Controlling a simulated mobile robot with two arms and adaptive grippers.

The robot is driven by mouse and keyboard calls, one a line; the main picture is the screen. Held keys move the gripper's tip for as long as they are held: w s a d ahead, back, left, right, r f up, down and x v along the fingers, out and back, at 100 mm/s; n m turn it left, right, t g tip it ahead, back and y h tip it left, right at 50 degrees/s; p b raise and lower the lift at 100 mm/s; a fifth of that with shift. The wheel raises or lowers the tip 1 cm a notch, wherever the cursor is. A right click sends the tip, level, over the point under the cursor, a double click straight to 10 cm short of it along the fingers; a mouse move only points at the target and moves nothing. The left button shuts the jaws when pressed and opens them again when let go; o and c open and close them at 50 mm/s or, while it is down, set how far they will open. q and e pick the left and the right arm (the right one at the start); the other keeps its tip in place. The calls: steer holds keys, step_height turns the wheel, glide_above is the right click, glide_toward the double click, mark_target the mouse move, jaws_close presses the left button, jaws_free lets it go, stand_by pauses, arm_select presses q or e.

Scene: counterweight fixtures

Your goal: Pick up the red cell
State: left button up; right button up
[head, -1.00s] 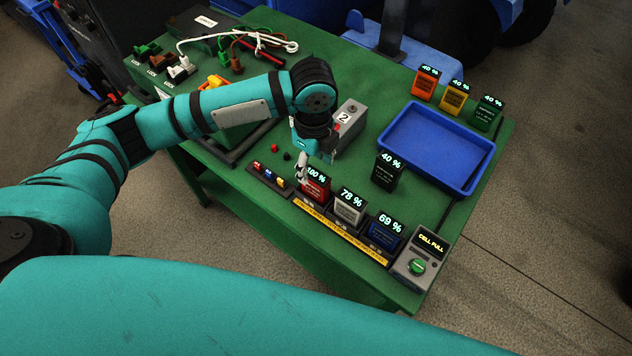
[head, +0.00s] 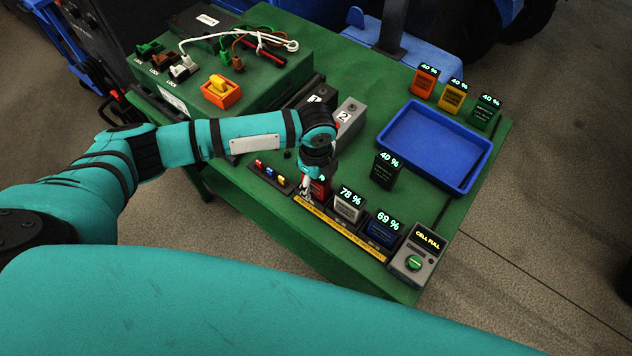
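The red cell (head: 321,190) stands in the leftmost slot of the charging row on the green table's front edge. My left gripper (head: 306,193) points down right at its left front side and covers part of it, including most of its percent display. The fingers are small and partly merged with the cell, so I cannot tell whether they touch it or how far apart they are. My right gripper is out of view.
In the row, a grey cell (head: 348,206) and a blue cell (head: 382,229) stand to the right, beside a "CELL FULL" box (head: 417,255). A black cell (head: 386,170) stands near the blue tray (head: 414,120). Grey block 2 (head: 348,121) is behind my wrist.

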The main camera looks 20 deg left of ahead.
arm_select(q)
jaws_close()
steer(key=shift+w+r, duration=0.1)
steer(key=shift+r, duration=0.05)
